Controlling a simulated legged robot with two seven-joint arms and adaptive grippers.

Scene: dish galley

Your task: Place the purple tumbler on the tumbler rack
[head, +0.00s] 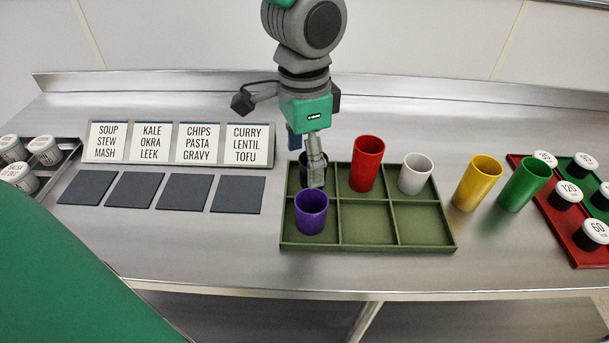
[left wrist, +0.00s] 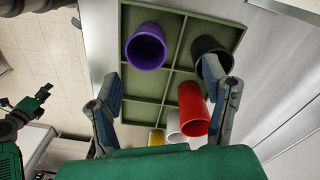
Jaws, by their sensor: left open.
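The purple tumbler (head: 311,214) stands upright in the front left compartment of the green tumbler rack (head: 368,247). In the left wrist view the purple tumbler (left wrist: 147,50) is at the top, beyond the fingers and between their lines. My left gripper (head: 316,182) points down over the rack's back left side, just behind the purple tumbler. A black tumbler (left wrist: 206,48) stands in the back left compartment, close by one finger and partly hidden.
A red tumbler (head: 366,165) and a white tumbler (head: 415,174) fill the other back compartments. The front middle and front right compartments are empty. Yellow (head: 477,184) and green (head: 524,185) tumblers stand right of the rack. Dark square mats (head: 184,191) lie left.

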